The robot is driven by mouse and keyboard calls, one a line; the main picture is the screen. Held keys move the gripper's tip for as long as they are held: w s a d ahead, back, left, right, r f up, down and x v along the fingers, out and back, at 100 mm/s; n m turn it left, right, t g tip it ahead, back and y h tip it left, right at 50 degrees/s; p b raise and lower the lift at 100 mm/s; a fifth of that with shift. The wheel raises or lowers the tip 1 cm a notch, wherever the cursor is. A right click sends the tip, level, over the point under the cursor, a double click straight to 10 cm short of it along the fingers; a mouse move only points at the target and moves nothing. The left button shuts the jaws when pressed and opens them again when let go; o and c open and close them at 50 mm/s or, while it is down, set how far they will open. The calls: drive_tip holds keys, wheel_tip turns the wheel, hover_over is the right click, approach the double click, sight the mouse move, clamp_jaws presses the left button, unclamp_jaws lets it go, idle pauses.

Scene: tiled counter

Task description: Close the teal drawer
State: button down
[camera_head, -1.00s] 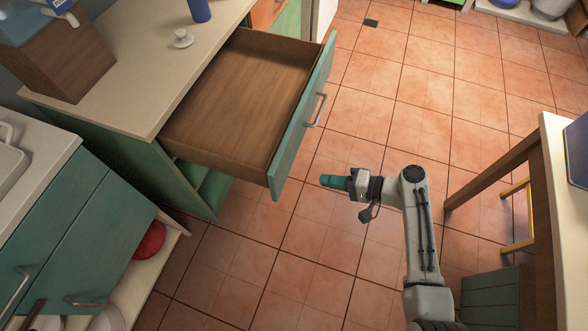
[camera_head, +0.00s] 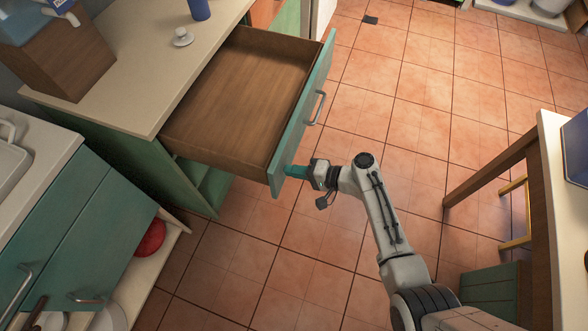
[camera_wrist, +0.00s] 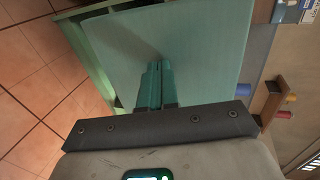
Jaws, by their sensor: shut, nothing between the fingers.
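The teal drawer (camera_head: 303,115) is pulled far out of the counter cabinet. Its wooden inside is empty, and a metal bar handle (camera_head: 318,107) sits on its front. My gripper (camera_head: 290,171) is shut and empty, with teal fingers pointing at the lower near part of the drawer front. In the wrist view the shut fingers (camera_wrist: 157,72) are against or very close to the teal front panel (camera_wrist: 165,38); I cannot tell whether they touch. The handle is not visible in the wrist view.
The countertop (camera_head: 130,95) holds a small white lidded item (camera_head: 181,38), a blue cylinder (camera_head: 199,10) and a wooden block (camera_head: 68,62). A wooden table (camera_head: 545,150) stands at the right. Tiled floor (camera_head: 400,90) is clear between. Below the drawer is an open teal shelf space (camera_head: 205,185).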

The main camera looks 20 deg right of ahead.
drive_tip(key=shift+w+a, duration=0.1)
drive_tip(key=w+a+b, duration=0.6)
drive_tip(key=a, duration=0.3)
drive_tip(key=w+a+b, duration=0.7)
drive_tip(key=a, duration=0.2)
drive_tip(key=w+a+b, duration=0.7)
drive_tip(key=a, duration=0.2)
drive_tip(key=shift+a+f, duration=0.2)
drive_tip(key=shift+a, duration=0.1)
drive_tip(key=shift+w+a+r, duration=0.2)
drive_tip(key=shift+w+a, duration=0.1)
drive_tip(key=shift+a, duration=0.05)
drive_tip(key=shift+r+b, duration=0.15)
drive_tip(key=shift+b, duration=0.15)
drive_tip(key=shift+w+a+r, duration=0.1)
drive_tip(key=shift+r, duration=0.05)
